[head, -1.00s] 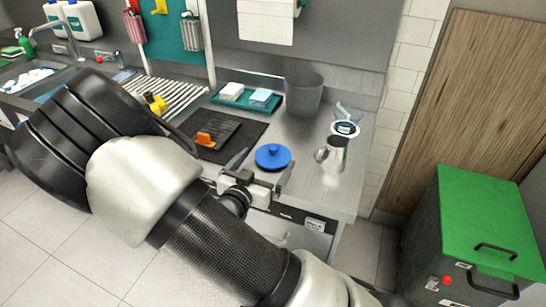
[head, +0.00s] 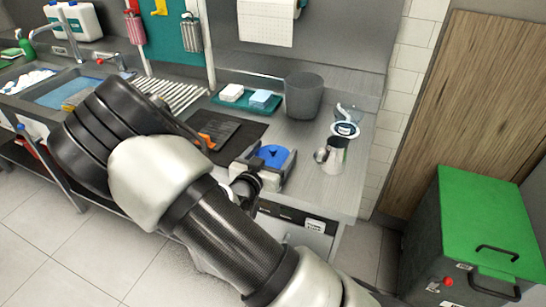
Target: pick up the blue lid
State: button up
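The blue lid (head: 272,153) lies on the steel counter, right of a dark mat, with a raised knob on top. My gripper (head: 271,157) is low over the counter at the lid. Its two fingers stand apart, one on the left and one on the right of the lid. The gripper body hides the near part of the lid. I cannot tell whether the fingers touch its rim.
A metal jug (head: 334,155) stands close on the right. A grey bin (head: 303,97) and a teal tray (head: 232,101) with two small blocks stand behind. A dark board with an orange item (head: 208,141) lies left. A green-topped box (head: 486,222) stands on the floor at right.

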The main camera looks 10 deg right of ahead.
jog(key=shift+s+f, duration=0.15)
jog(key=shift+f, duration=0.15)
grip_shut()
